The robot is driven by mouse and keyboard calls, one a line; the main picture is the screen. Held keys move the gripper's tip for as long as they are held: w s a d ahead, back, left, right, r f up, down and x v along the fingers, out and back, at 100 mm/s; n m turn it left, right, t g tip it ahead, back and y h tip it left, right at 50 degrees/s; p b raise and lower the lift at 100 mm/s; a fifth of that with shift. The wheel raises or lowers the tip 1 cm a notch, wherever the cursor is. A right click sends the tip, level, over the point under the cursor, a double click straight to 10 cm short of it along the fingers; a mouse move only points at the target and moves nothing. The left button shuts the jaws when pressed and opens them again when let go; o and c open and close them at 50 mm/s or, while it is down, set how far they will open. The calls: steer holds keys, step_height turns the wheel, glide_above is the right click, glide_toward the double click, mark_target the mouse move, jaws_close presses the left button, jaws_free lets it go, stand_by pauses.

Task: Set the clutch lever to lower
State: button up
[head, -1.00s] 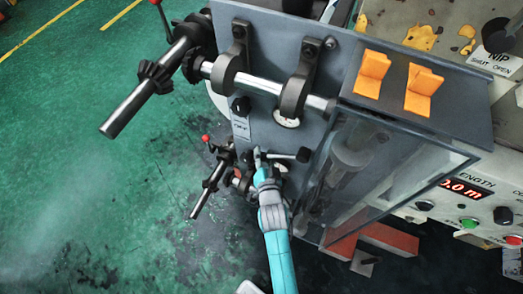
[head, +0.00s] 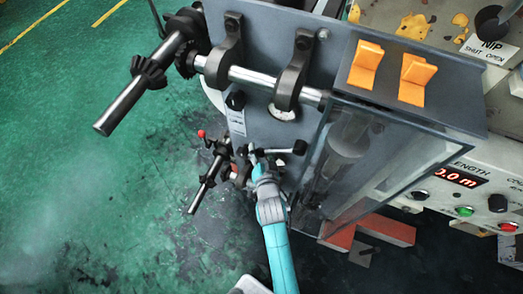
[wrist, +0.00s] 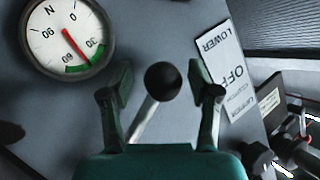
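In the wrist view a lever with a black ball knob (wrist: 163,82) on a pale rod stands between the two fingers of my gripper (wrist: 162,88). The fingers are open, with a gap on each side of the knob. A white plate (wrist: 225,72) right of the knob shows upside down, with LOWER at its upper end and OFF in the middle. In the head view my gripper (head: 256,157) is at the grey panel (head: 262,95), below the plate (head: 237,122). I cannot clearly tell the lever's position from the head view.
A round gauge (wrist: 66,35) is left of the knob. A bare rod with a black end (head: 300,147) lies close right of my gripper. Shafts with gears (head: 151,73) and a small red-knobbed lever (head: 201,134) stick out left. A clear guard (head: 340,165) stands right.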

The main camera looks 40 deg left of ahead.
steer(key=v, duration=1.2)
steer(key=shift+s+d+f, duration=0.1)
stand_by(0.4)
